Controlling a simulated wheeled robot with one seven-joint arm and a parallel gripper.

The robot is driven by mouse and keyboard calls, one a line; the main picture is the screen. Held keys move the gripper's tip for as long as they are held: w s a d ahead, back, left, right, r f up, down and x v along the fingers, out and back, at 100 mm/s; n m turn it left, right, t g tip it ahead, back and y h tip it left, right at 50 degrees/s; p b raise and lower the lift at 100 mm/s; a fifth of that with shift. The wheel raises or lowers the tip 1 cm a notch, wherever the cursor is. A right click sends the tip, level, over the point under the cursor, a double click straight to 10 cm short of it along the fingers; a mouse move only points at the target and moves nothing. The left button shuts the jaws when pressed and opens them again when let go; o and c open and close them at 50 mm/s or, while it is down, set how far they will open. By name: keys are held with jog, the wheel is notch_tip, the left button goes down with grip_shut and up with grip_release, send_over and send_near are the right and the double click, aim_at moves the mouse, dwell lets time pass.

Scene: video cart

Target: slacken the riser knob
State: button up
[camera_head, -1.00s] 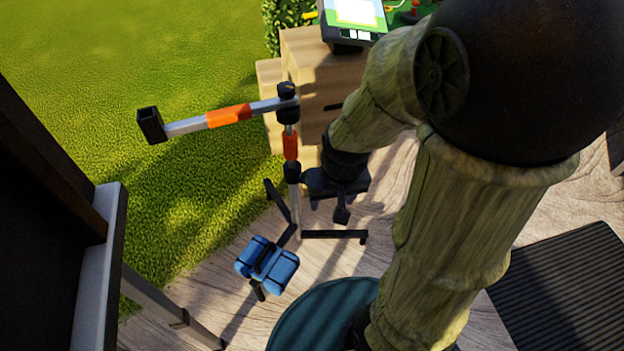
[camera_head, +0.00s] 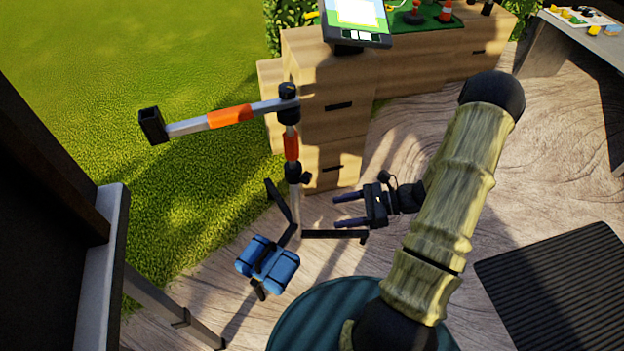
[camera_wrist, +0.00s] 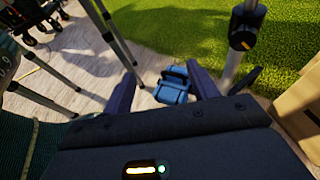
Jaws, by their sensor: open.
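The stand has a silver upright post (camera_head: 294,205) with an orange section. A black collar (camera_head: 292,172) grips the post below that section, with the small dark riser knob (camera_head: 306,178) sticking out to its right. In the wrist view the collar and knob (camera_wrist: 242,41) show at the upper right, with a small orange mark. My gripper (camera_head: 336,211) is open and empty, pointing left, to the right of the post and a little lower in the picture than the knob. Its two fingers also show in the wrist view (camera_wrist: 164,88), and the knob is not between them.
A boom (camera_head: 230,117) reaches left from the post top. Blue bags (camera_head: 267,264) hang low at the stand's legs. Wooden drawers (camera_head: 325,120) with a monitor (camera_head: 356,20) stand behind. A tripod (camera_wrist: 108,35) shows in the wrist view.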

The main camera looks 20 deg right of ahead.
aim_at(310, 179)
jog(key=w+d+f+m+t+h, duration=0.1)
jog(key=w+d+f+m+t, duration=0.2)
jog(key=d+m+t, duration=0.4)
jog(key=shift+d+f+m+t, duration=0.4)
jog(key=shift+f+m+t, duration=0.5)
jog(key=shift+t, duration=0.3)
jog(key=b+x, duration=0.4)
jog(key=x, duration=1.3)
jog(key=shift+w+a+f, duration=0.15)
jog(key=shift+w, duration=0.05)
jog(key=c, duration=1)
